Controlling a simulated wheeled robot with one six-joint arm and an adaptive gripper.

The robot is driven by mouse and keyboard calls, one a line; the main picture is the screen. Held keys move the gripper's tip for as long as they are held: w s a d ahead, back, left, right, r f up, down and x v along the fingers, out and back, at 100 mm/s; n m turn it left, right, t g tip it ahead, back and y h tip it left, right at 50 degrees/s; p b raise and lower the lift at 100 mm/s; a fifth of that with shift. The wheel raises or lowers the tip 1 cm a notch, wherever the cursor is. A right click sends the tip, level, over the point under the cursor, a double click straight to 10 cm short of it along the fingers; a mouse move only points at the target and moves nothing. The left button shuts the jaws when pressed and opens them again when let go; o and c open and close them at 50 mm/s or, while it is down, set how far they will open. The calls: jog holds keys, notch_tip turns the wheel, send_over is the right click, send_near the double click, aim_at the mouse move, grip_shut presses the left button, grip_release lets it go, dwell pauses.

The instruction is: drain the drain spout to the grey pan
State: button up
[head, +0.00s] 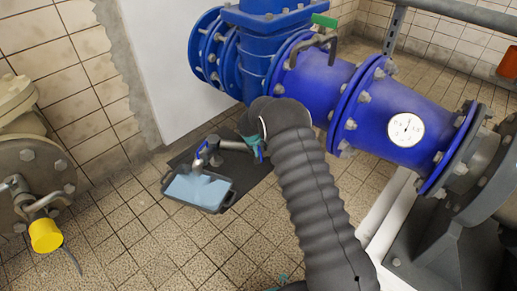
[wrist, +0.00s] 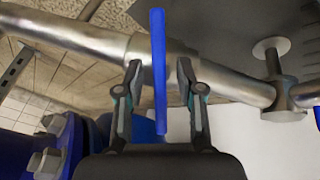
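The grey pan (head: 192,206) stands on the floor at left centre of the head view, with a flat light-blue surface inside that looks like water. A metal pipe (head: 235,145) runs right from the spout toward my gripper (head: 254,143), which is partly hidden by my arm. In the wrist view my gripper (wrist: 160,72) is open, its fingers on either side of a blue lever (wrist: 158,60) in front of the metal pipe (wrist: 90,38). Gaps show on both sides.
A large blue pipe (head: 315,85) with a gauge (head: 406,130) crosses the upper right. A dark mat (head: 250,172) lies beside the pan. A yellow cap (head: 45,235) is at the far left. Tiled floor (head: 150,245) is clear in front.

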grip_shut()
jog(key=shift+f+m+b, duration=0.2)
jog(key=shift+m+b, duration=0.3)
jog(key=shift+b, duration=0.25)
jog(key=shift+d+r+m+y, duration=0.15)
jog(key=shift+m+y, duration=0.15)
jog(key=shift+m, duration=0.2)
jog(key=shift+m+y, duration=0.4)
jog(key=shift+m, duration=0.4)
grip_release()
jog(key=shift+r, duration=0.1)
